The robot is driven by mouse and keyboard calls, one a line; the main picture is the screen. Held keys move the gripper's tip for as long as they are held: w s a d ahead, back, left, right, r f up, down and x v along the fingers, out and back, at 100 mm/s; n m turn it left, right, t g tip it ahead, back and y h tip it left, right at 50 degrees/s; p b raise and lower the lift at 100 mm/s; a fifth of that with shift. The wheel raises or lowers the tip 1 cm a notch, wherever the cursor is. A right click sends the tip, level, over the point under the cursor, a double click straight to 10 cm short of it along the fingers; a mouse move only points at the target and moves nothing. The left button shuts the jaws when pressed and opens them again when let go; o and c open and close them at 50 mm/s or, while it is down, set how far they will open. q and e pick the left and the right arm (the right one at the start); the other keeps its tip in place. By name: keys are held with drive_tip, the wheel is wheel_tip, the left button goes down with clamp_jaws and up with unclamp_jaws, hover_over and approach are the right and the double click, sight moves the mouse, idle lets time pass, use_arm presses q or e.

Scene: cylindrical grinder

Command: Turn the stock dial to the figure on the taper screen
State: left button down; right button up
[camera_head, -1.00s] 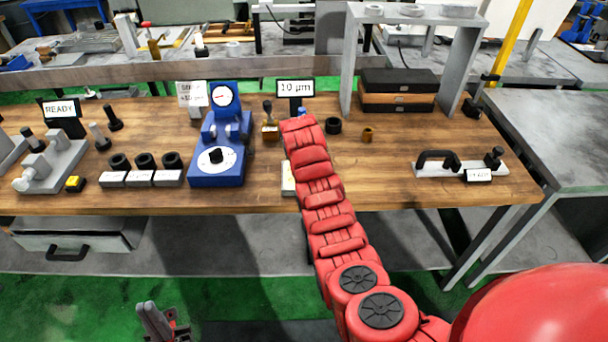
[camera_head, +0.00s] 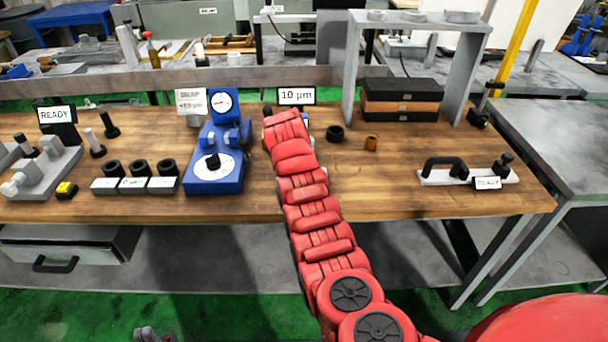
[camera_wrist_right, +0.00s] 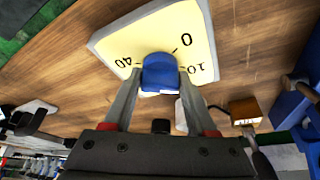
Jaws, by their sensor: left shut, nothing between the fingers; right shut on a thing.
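The stock dial is a cream plate (camera_wrist_right: 125,46) with the figures 40, 0 and 10, on the wooden bench in the right wrist view. Its blue knob (camera_wrist_right: 160,75) stands between the fingers of my right gripper (camera_wrist_right: 161,85), which is shut on it. I cannot clearly tell where the knob points. In the head view my red right arm hides the dial and the right gripper. The taper screen (camera_head: 296,96) behind the arm reads 10 µm. My left gripper (camera_head: 148,335) barely shows at the bottom edge, shut and empty, well away from the bench.
A blue gauge stand (camera_head: 213,172) with a white dial is left of the arm.

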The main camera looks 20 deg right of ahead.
drive_tip(key=shift+f, duration=0.1)
drive_tip(key=o, duration=1.3)
drive_tip(key=b+v, duration=0.1)
drive_tip(key=v, duration=1.6)
drive_tip(key=shift+r+b, duration=0.3)
drive_tip(key=shift+b, duration=0.05)
drive_tip(key=shift+s+f, duration=0.1)
